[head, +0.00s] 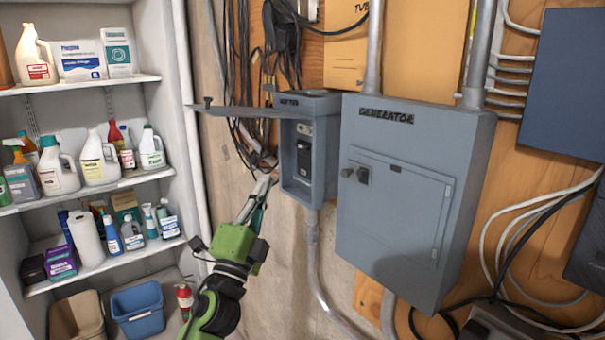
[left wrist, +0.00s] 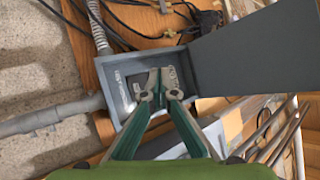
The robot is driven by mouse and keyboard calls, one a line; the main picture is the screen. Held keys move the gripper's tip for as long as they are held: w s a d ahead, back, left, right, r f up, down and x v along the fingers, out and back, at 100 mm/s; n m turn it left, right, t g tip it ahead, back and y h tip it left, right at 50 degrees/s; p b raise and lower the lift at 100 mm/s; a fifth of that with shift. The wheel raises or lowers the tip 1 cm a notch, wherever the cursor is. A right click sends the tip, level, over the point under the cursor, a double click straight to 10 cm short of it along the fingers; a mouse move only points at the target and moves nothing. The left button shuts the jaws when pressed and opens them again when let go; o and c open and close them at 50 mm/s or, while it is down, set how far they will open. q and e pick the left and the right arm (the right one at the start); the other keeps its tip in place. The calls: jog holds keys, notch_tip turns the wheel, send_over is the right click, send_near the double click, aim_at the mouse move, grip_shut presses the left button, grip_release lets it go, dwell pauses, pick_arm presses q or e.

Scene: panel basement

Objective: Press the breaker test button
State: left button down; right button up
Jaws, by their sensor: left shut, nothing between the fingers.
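The small grey breaker box (head: 288,182) is on the wall left of the generator panel, with its cover (head: 235,111) swung up and open. Inside is a breaker (head: 304,150) with dark parts and a lighter patch; I cannot make out the test button. My left gripper (head: 268,182) is shut and empty, just left of the box's lower part. In the left wrist view, the closed fingertips (left wrist: 160,97) are in front of the open box (left wrist: 106,75) and partly hide the breaker. I cannot tell whether they touch it. My right gripper is not in view.
The large grey generator panel (head: 400,225) is close on the right, its door shut. Black cables (head: 240,80) hang beside the box, and a conduit (head: 314,255) runs down from it. Shelves with bottles (head: 100,185) stand at the left.

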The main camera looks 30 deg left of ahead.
aim_at(303, 172)
pick_arm(q)
jog(key=w+d+b, duration=0.1)
jog(key=w+d, duration=0.1)
jog(key=w, duration=0.4)
jog(key=shift+d, duration=0.3)
jog(key=shift+w, duration=0.15)
dwell(1.0)
jog(key=shift+w+d, duration=0.15)
jog(key=shift+w, duration=0.2)
jog(key=shift+w+d+b, duration=0.1)
jog(key=shift+w+b, duration=0.2)
dwell(0.6)
dwell(0.4)
jog(key=shift+s+a, duration=0.25)
jog(key=shift+s, duration=0.5)
